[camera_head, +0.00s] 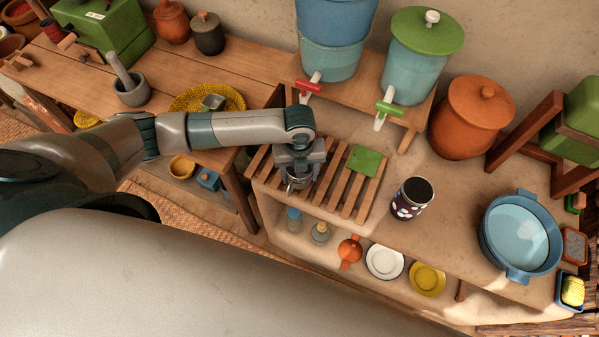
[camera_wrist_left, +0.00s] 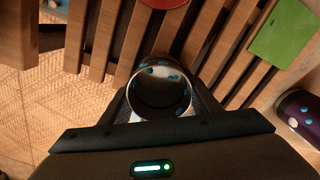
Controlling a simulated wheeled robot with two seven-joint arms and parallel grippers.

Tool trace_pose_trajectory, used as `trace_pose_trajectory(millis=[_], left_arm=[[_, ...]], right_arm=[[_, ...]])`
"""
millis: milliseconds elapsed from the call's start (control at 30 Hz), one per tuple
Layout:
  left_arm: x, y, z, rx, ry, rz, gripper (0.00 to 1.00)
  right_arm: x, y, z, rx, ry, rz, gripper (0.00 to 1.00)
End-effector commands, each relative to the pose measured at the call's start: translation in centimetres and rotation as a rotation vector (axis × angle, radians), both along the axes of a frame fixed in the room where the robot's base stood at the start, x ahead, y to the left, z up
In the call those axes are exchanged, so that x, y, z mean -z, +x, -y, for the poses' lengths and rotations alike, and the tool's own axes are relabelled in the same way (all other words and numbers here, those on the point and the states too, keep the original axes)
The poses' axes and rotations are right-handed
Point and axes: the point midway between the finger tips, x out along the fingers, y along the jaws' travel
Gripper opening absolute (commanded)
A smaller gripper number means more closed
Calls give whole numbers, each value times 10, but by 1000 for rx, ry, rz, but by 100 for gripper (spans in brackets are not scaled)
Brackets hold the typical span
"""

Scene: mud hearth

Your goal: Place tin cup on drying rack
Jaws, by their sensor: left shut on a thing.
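My left gripper (camera_head: 299,178) is shut on a small cup (camera_wrist_left: 160,92) with a light, blue-dotted rim and a dark inside; I take it for the tin cup. The gripper points down over the left part of the slatted wooden drying rack (camera_head: 374,192). In the left wrist view the cup's mouth faces the camera between the fingers, with rack slats (camera_wrist_left: 108,38) behind it. The gripper mostly hides the cup in the head view. I cannot tell whether the cup touches the slats. My right gripper is not in view.
A green cloth (camera_head: 366,160) lies on the rack. A dark patterned cup (camera_head: 411,198) stands on the counter right of the rack, with a blue basin (camera_head: 520,235) farther right. Two dispensers with red (camera_head: 309,88) and green (camera_head: 388,110) taps stand behind. Dishes sit on the shelf below.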

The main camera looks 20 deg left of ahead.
Motion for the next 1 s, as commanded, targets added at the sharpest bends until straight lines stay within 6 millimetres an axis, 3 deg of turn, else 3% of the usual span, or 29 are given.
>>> trace_pose_trajectory(millis=[33,100,567,767,1000], left_arm=[[1,0,0,0,0,0,61],[0,0,0,0,0,0,75],[-5,0,0,0,0,1,75],[-25,1,0,2,-2,3,75],[-67,1,0,2,-2,5,75]], right_arm=[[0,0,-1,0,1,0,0],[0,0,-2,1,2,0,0],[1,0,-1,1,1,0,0],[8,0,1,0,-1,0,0],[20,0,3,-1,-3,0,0]])
